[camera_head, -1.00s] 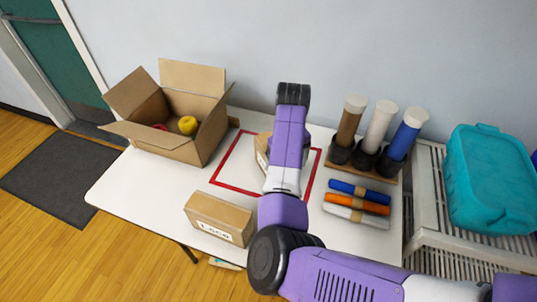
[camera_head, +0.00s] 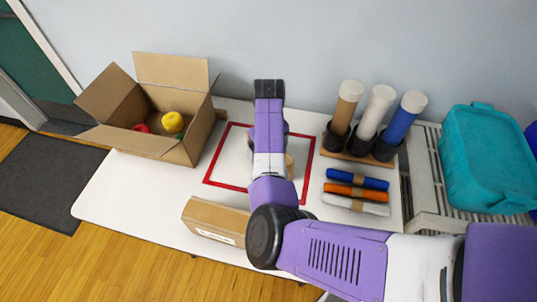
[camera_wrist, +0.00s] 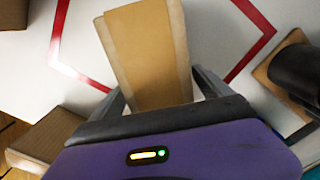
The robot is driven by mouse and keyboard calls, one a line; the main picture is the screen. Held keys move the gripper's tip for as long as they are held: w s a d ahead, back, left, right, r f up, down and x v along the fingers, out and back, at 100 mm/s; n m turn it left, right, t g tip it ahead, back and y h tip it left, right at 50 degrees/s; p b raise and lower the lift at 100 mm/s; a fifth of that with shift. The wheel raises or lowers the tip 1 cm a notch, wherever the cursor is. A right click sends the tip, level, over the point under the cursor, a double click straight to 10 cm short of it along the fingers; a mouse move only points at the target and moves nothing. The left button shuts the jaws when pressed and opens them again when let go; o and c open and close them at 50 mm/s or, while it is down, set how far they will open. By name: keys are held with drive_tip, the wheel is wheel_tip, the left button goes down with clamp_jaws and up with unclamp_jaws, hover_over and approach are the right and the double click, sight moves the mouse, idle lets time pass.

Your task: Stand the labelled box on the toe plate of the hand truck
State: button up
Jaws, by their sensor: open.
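The labelled box (camera_head: 218,217) is a closed brown cardboard box with a white label on its front side. It lies on the white table near the front edge, left of my arm. A cardboard-coloured corner at the lower left of the wrist view (camera_wrist: 45,135) looks like the same box. My gripper (camera_wrist: 160,92) is open above the red-outlined square. A tan, flat-faced piece (camera_wrist: 150,50) with paler edges shows between and beyond its fingers; contact cannot be told. My arm hides most of this piece in the head view. I cannot make out a hand truck or toe plate.
An open carton (camera_head: 118,142) with a yellow and a red item stands at the left. Capped tubes (camera_head: 378,112) in a holder and several rolls (camera_head: 357,192) are at the right. A teal bin (camera_head: 490,155) rests on a slatted rack. The red outline (camera_head: 212,165) encloses table surface.

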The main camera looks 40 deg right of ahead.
drive_tip(key=shift+f, duration=1.15)
drive_tip(key=c, duration=1.9)
drive_tip(key=shift+r, duration=0.1)
